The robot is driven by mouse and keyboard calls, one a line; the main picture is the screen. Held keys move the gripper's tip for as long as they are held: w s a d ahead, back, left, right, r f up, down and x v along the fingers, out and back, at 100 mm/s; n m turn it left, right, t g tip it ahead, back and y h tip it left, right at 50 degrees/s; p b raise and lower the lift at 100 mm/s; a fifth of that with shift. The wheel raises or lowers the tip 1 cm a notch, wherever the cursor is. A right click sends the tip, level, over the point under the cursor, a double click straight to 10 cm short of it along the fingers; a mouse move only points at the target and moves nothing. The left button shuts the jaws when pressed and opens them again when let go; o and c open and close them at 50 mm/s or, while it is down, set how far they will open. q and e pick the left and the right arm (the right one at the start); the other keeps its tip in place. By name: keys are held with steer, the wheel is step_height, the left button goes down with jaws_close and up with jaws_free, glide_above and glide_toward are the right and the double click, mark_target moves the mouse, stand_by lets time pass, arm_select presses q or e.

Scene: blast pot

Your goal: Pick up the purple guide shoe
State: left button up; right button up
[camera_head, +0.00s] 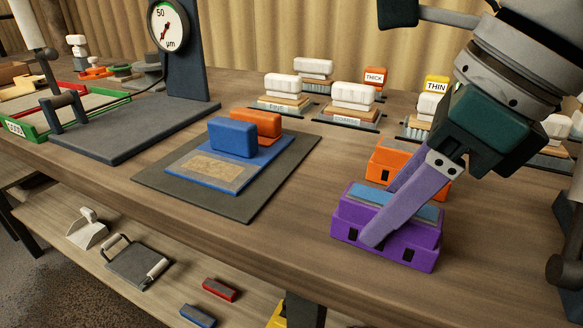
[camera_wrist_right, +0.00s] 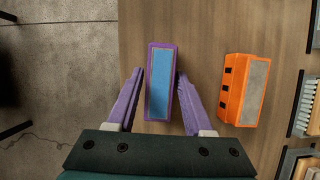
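The purple guide shoe (camera_head: 390,243) is a purple block with a blue top face. It lies on the wooden table near its front edge. In the right wrist view the shoe (camera_wrist_right: 159,92) lies between the fingers of my right gripper (camera_wrist_right: 160,78). The right gripper (camera_head: 392,222) reaches down at a slant over the shoe, one finger along each long side. The fingers look open, with a narrow gap at the left finger; I cannot tell whether the right finger touches. My left gripper is not in view.
An orange block with a grey top (camera_head: 386,160) stands just behind the shoe; it shows right of it in the wrist view (camera_wrist_right: 243,90). A dark mat (camera_head: 270,190) with a blue tray and blocks lies left. Brushes with white blocks (camera_head: 352,95) stand behind. Bare table lies between mat and shoe.

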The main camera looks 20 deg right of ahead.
jaws_close()
steer(key=shift+r, duration=0.1)
stand_by(0.9)
